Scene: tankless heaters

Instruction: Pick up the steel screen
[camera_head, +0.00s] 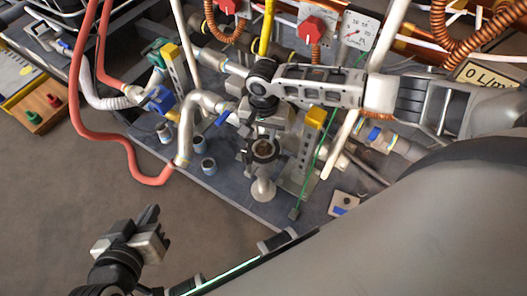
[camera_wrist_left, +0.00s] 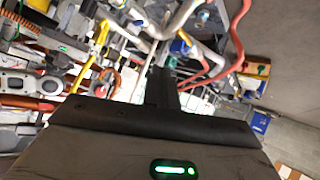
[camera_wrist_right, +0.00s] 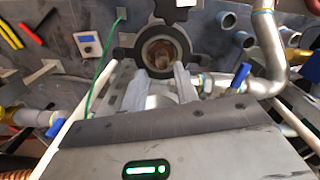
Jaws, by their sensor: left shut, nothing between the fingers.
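I cannot clearly make out the steel screen in any view. A round housing with a dark ring and a brownish opening (camera_wrist_right: 160,52) lies just ahead of my right gripper (camera_wrist_right: 160,82) in the right wrist view. The opening also shows in the head view (camera_head: 263,150). The right fingers are apart on either side of a pale body below the ring; contact is unclear. My left gripper (camera_head: 152,217) is shut and empty over the floor at the lower left. Its fingers also show together in the left wrist view (camera_wrist_left: 162,88).
A dark lobed part (camera_wrist_right: 175,8) lies beyond the ring. Blue-handled valves (camera_wrist_right: 241,75), steel pipes and a thin green cord (camera_head: 318,160) crowd the housing. A red hose (camera_head: 90,125) loops at the left. The floor (camera_head: 70,190) around my left gripper is clear.

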